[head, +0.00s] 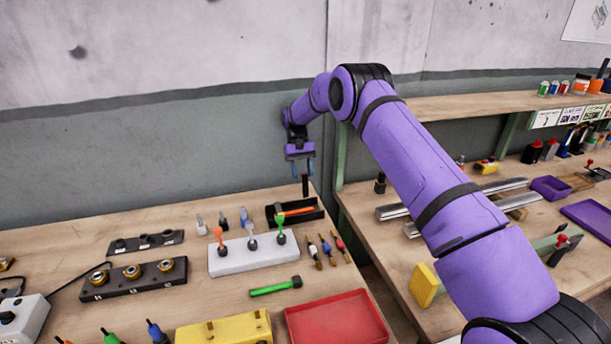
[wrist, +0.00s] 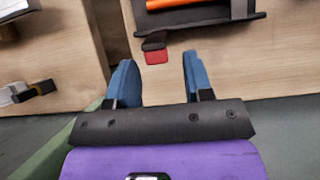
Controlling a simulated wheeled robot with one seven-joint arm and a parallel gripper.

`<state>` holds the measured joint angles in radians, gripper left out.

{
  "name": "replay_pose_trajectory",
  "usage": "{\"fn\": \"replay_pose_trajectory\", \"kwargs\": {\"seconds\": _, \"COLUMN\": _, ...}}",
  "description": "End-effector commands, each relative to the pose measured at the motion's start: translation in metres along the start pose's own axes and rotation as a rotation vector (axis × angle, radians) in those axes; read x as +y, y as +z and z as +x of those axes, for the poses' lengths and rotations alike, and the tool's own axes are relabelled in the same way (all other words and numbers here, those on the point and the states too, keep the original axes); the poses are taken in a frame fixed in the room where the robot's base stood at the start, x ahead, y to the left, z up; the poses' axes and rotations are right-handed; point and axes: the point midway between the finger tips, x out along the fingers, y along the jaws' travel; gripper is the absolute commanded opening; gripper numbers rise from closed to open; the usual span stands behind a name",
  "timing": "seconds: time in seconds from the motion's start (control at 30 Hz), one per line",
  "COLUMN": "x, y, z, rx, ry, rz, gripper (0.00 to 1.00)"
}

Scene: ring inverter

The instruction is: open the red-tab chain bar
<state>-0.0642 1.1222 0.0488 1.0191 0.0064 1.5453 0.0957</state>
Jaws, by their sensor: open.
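A small red tab (wrist: 156,57) on a short dark piece (wrist: 153,42) shows in the wrist view, at the edge of the bench. I take it to be the end of the chain bar; the rest of the bar cannot be told apart. My gripper (wrist: 158,74) is open and empty, its two blue fingers on either side of the tab, with gaps to it. In the head view my gripper (head: 303,168) points down at the back right of the left bench. A thin black upright piece (head: 305,186) shows just under the fingers there; the red tab cannot be made out.
A black tray (head: 275,219) with an orange-handled tool (head: 298,211) lies just in front of my gripper. A white block (head: 225,264) with coloured knobs, several small tools and a red tray (head: 336,318) stand nearer. A gap separates the right bench (head: 365,235), which holds metal rails (head: 405,212).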

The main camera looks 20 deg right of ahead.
Motion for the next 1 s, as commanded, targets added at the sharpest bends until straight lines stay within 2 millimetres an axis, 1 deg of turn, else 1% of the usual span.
{"fn": "replay_pose_trajectory", "kwargs": {"seconds": 0.17, "x": 0.000, "y": 0.009, "z": -0.016, "rx": 0.002, "ry": 0.000, "rz": 0.000, "gripper": 0.47}}
{"fn": "replay_pose_trajectory", "kwargs": {"seconds": 0.27, "x": 0.000, "y": 0.018, "z": -0.030, "rx": 0.001, "ry": 0.000, "rz": 0.000, "gripper": 0.47}}
{"fn": "replay_pose_trajectory", "kwargs": {"seconds": 0.57, "x": 0.000, "y": 0.052, "z": -0.012, "rx": -0.002, "ry": 0.000, "rz": 0.000, "gripper": 0.47}}
{"fn": "replay_pose_trajectory", "kwargs": {"seconds": 1.0, "x": 0.000, "y": 0.118, "z": 0.021, "rx": -0.002, "ry": 0.001, "rz": 0.000, "gripper": 0.47}}
